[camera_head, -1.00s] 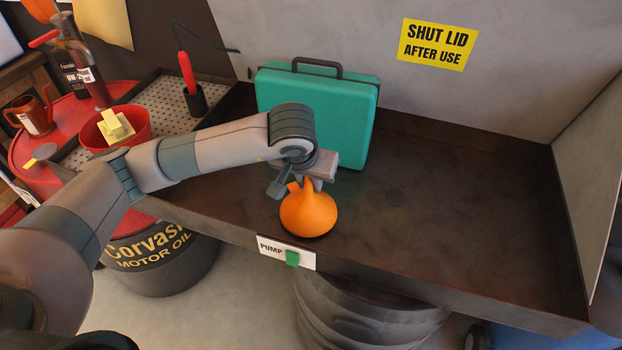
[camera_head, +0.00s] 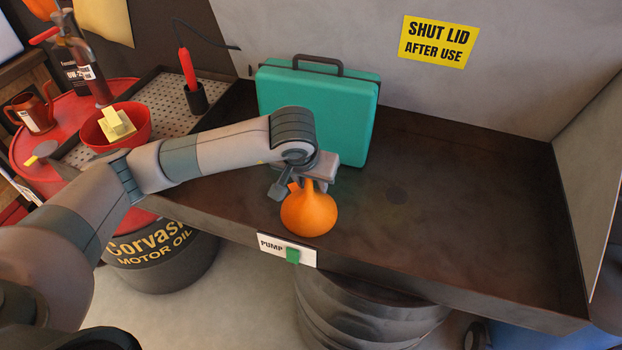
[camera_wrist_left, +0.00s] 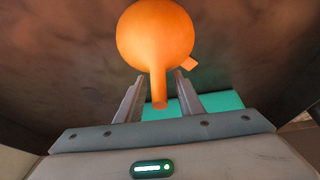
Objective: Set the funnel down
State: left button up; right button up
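The orange funnel (camera_head: 309,212) is wide end down with its spout up, near the front edge of the dark metal basin (camera_head: 440,220), behind the PUMP label. It appears to rest on the basin floor. My left gripper (camera_head: 307,184) is over it, pointing down. In the left wrist view, the funnel (camera_wrist_left: 155,38) has its spout between the two fingers of my left gripper (camera_wrist_left: 160,78). The fingers stand apart, with a narrow gap showing on each side of the spout. My right gripper is not in view.
A teal case (camera_head: 350,115) stands upright just behind my left gripper. A red bowl (camera_head: 98,135) and a red screwdriver-like tool (camera_head: 187,72) in a black holder are at the left. The PUMP label (camera_head: 287,251) has a green button. The basin's right side is clear.

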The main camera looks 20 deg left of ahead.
pick_arm(q)
jog(key=shift+r, duration=0.3)
jog(key=b+v, duration=0.3)
jog(key=v, duration=0.8)
jog(key=shift+s+r, duration=0.2)
jog(key=shift+r, duration=0.1)
